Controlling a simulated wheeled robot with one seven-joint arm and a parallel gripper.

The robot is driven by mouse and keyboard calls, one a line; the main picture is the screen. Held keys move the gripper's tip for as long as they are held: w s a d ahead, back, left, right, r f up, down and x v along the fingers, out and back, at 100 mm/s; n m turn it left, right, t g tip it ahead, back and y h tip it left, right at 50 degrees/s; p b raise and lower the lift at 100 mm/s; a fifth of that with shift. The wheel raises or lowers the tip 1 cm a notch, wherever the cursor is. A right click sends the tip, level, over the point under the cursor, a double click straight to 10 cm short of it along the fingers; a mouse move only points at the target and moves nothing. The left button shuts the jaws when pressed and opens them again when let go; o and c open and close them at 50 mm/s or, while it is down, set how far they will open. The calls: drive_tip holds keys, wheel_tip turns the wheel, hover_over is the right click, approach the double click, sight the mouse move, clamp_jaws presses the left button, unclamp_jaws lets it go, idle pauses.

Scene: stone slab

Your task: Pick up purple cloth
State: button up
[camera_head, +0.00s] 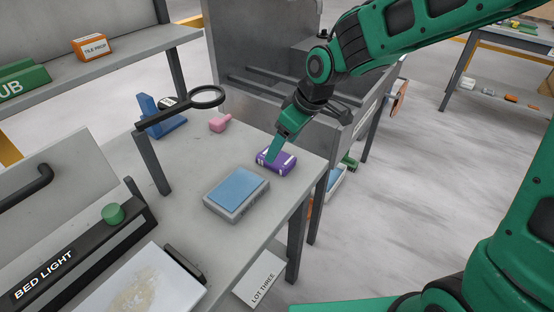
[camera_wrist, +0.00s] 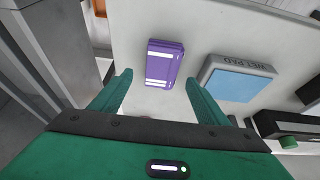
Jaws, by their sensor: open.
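The purple cloth (camera_head: 277,163) is a folded purple block with white stripes. It lies on the grey slab table (camera_head: 180,185) near its far right corner. In the wrist view the cloth (camera_wrist: 164,64) lies just beyond the fingertips, roughly centred between them. My gripper (camera_head: 273,150) is above the cloth, pointing down, with a finger covering part of it in the head view. In the wrist view my gripper (camera_wrist: 157,76) is open, its two green fingers apart and nothing between them.
A grey box with a blue pad (camera_head: 237,190) sits beside the cloth. A pink object (camera_head: 220,123), a blue stand (camera_head: 160,118) and a magnifier ring (camera_head: 207,96) are farther left. A grey metal cabinet (camera_head: 255,45) stands behind the table. The bed light unit (camera_head: 85,245) is at front left.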

sight(278, 157)
drive_tip(key=shift+x, duration=2.15)
drive_tip(key=shift+s+a+f, duration=0.1)
drive_tip(key=shift+s+f, duration=0.05)
drive_tip(key=shift+f, duration=0.1)
drive_tip(key=c, duration=1.1)
